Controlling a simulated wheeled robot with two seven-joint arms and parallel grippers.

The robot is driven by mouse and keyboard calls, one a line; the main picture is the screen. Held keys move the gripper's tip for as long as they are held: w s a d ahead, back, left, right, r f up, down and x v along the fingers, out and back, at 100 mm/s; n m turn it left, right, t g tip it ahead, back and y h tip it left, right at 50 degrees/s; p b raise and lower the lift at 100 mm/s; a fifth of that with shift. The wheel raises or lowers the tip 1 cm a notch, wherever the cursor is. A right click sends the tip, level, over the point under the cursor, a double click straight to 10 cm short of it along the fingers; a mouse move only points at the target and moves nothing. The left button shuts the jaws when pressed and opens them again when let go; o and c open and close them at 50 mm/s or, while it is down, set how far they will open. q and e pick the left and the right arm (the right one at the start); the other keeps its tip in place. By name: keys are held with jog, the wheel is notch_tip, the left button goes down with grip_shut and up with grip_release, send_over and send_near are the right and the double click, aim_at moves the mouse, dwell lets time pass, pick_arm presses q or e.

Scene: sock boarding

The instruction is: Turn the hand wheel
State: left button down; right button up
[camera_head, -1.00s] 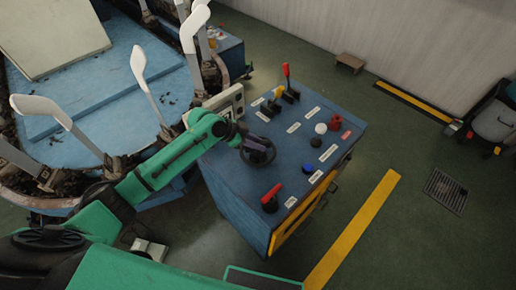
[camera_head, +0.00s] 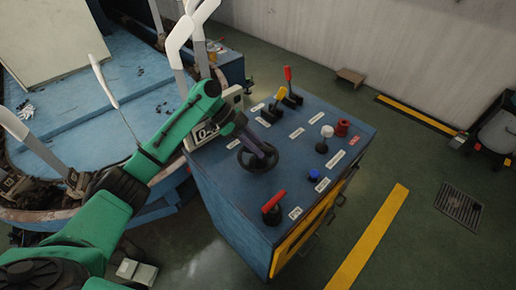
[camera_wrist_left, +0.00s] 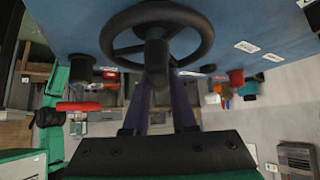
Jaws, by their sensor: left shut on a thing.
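The black hand wheel (camera_head: 252,170) is mounted on the blue top of the control console (camera_head: 228,200), near its left edge. In the left wrist view the wheel's round rim (camera_wrist_left: 202,32) fills the top middle. My left gripper (camera_head: 264,150) reaches down to the wheel from the left. In the left wrist view the dark fingers of the left gripper (camera_wrist_left: 158,78) stand either side of a dark cylindrical part of the wheel and are shut on it. The fingers hide part of the wheel in the head view. My right gripper is not in view.
A blue machine bed (camera_head: 150,110) with white upright forms stands at left. Green floor lies open at right.

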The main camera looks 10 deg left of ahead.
pick_arm(q)
jog(key=c, duration=0.7)
grip_release()
jog(key=b+v, duration=0.2)
jog(key=v, duration=1.2)
jog(key=shift+w+a+r, duration=0.1)
jog(key=shift+a+r, duration=0.1)
